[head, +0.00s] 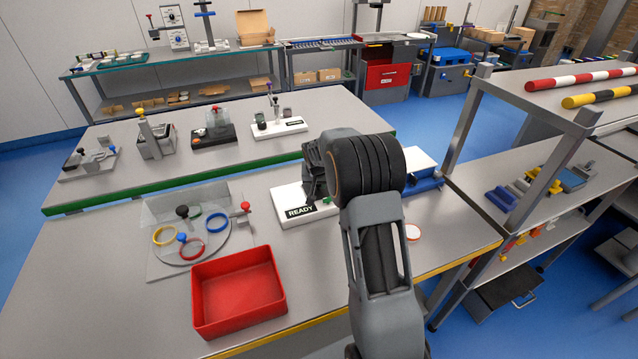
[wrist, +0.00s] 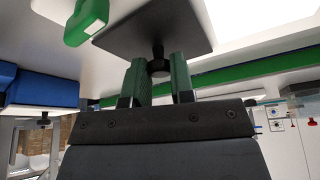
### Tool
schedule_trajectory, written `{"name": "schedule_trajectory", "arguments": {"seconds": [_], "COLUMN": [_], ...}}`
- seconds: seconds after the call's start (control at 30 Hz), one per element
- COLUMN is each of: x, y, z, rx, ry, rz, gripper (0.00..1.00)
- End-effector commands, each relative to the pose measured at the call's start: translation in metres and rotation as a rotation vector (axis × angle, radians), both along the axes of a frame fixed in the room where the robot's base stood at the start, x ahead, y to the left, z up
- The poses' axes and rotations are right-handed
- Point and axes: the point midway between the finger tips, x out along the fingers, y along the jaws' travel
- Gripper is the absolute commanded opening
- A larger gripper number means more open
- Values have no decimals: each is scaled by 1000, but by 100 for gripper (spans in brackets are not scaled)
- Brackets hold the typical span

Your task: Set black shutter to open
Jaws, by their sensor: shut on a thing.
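The black shutter (wrist: 150,27) shows in the wrist view as a dark flat plate with a short black knob (wrist: 158,50). My gripper (wrist: 159,66) has its two green fingers on either side of this knob and is shut on it. In the head view my gripper (head: 314,178) is over the white unit labelled READY (head: 292,197). My arm hides the shutter and much of that unit there. I cannot tell the shutter's position along its travel.
A red tub (head: 238,292) stands at the bench front. Left of the unit is a round plate (head: 205,248) with coloured rings and knobs. A blue and white device (head: 418,165) stands right of my arm. A green part (wrist: 86,20) shows beside the shutter.

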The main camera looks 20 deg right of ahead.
Motion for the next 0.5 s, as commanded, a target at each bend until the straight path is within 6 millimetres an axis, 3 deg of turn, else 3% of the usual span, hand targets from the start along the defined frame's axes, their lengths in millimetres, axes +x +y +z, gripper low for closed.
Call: {"name": "schedule_trajectory", "arguments": {"seconds": [0.1, 0.13, 0.2, 0.4, 0.5], "x": [1, 1, 0, 0, 0], "y": [-4, -4, -5, -4, -3], "z": [1, 1, 1, 1, 1], "rx": [-4, -3, -4, -2, -3], "ry": [-5, -5, -5, -3, -3], "rz": [-2, -3, -4, -4, -3], "gripper": [0, 24, 30, 48, 48]}}
